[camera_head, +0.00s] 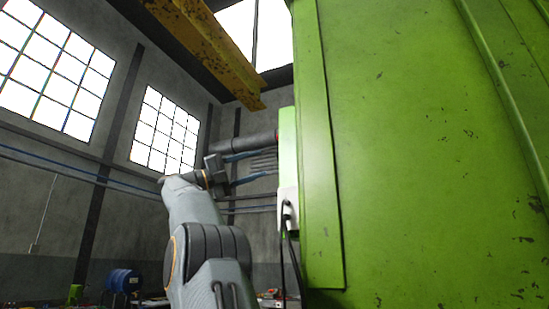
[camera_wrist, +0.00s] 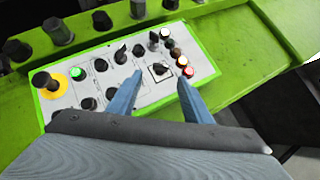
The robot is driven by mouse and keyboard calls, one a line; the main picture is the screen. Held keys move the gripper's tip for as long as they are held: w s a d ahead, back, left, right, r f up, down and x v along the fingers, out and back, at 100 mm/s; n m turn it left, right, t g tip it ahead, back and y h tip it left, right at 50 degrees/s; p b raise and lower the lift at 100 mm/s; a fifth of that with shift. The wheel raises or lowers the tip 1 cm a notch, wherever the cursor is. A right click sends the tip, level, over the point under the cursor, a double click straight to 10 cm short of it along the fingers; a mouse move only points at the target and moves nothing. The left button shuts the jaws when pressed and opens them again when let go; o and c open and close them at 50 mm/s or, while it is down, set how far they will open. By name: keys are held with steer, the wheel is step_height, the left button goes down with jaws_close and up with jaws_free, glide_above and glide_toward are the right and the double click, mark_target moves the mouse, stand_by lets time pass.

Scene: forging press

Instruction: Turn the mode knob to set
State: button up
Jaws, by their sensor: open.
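A control panel (camera_wrist: 95,92) with a grey face and green border shows in the wrist view. A black knob (camera_wrist: 160,70) on a white square plate sits at its right part, between the tips of my gripper's two blue fingers (camera_wrist: 160,78). The labels are too small to read, so I cannot tell for certain that this is the mode knob. My gripper is open, with a gap on both sides of this knob. In the head view my gripper (camera_head: 270,165) points right at the edge of the green machine, and the panel face is hidden.
More black knobs (camera_wrist: 120,55) lie left of the fingers. A yellow-ringed button (camera_wrist: 48,84) and a green button (camera_wrist: 77,73) are at the panel's left. Lit buttons (camera_wrist: 182,60) stand close to the right finger. The green machine body (camera_head: 420,150) fills the head view's right side.

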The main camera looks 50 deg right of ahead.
steer(key=p+x, duration=0.3)
steer(key=x, duration=0.4)
steer(key=shift+d, duration=0.2)
steer(key=shift+s+r, duration=0.1)
steer(key=c, duration=1.1)
steer(key=shift+o, duration=0.2)
steer(key=shift+a+r+n+t+y+p, duration=0.15)
steer(key=shift+n+t+y+p, duration=0.2)
steer(key=shift+n+t+p, duration=0.55)
steer(key=shift+d+r+n+t+y+p, duration=0.1)
steer(key=shift+n+t+y+p, duration=0.35)
steer(key=shift+n, duration=0.75)
steer(key=o, duration=1.1)
steer(key=shift+c, duration=0.2)
steer(key=shift+a, duration=0.1)
